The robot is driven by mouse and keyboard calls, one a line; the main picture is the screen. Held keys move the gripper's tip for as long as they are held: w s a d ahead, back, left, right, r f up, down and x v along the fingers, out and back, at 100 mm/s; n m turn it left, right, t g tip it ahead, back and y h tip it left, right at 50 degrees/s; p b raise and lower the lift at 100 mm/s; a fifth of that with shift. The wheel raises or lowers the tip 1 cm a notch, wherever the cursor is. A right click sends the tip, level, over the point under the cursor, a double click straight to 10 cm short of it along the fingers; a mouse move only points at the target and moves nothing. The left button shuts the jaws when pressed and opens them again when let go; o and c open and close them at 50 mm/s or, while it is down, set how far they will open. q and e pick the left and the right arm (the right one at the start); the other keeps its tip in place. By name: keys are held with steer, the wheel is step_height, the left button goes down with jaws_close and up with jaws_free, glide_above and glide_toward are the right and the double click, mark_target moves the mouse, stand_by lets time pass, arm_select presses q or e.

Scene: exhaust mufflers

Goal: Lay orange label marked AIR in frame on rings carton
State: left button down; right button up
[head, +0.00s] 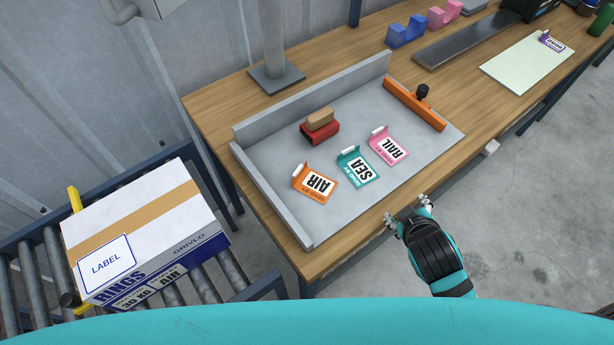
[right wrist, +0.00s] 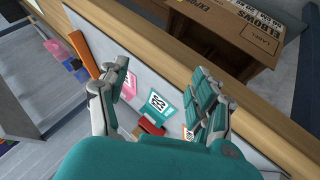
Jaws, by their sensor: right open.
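The orange label marked AIR (head: 315,183) lies on the grey tray (head: 272,205) on the workbench, left of the teal SEA label (head: 358,167) and the pink RAIL label (head: 388,145). The rings carton (head: 145,225) sits on the roller conveyor at left. Its printed LABEL frame (head: 106,262) on the top face is empty. My left gripper is out of view.
A red block with a tan top (head: 320,127) and an orange bar with a dark knob (head: 415,104) are on the tray, which has raised walls. A metal post (head: 275,50) stands behind. A brown carton (right wrist: 225,30) shows in the right wrist view.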

steer(key=w+a+r+n+t+y, duration=0.45)
steer(key=r+n, duration=0.25)
steer(key=n, duration=0.3)
steer(key=w+a+r+n+t+y, duration=0.35)
steer(key=w+r+n, duration=0.25)
steer(key=n, duration=0.3)
steer(key=s+a+f+n+g+y, duration=0.1)
steer(key=s+a+n+g+y, duration=0.3)
steer(key=n, duration=0.8)
steer(key=n+g+y+p, duration=0.1)
steer(key=n+g+p, duration=0.35)
steer(key=n, duration=0.45)
glide_toward(300, 177)
steer(key=shift+g, duration=0.25)
steer(key=w+a+r, duration=0.2)
steer(key=a, duration=0.1)
steer(key=shift+r+b, duration=0.15)
steer(key=shift+b, duration=0.25)
steer(key=x, duration=0.6)
steer(key=shift+w+f, duration=0.2)
steer(key=shift+f, duration=0.1)
steer(key=shift+d, duration=0.1)
steer(key=shift+c, duration=0.7)
steer(key=c, duration=0.7)
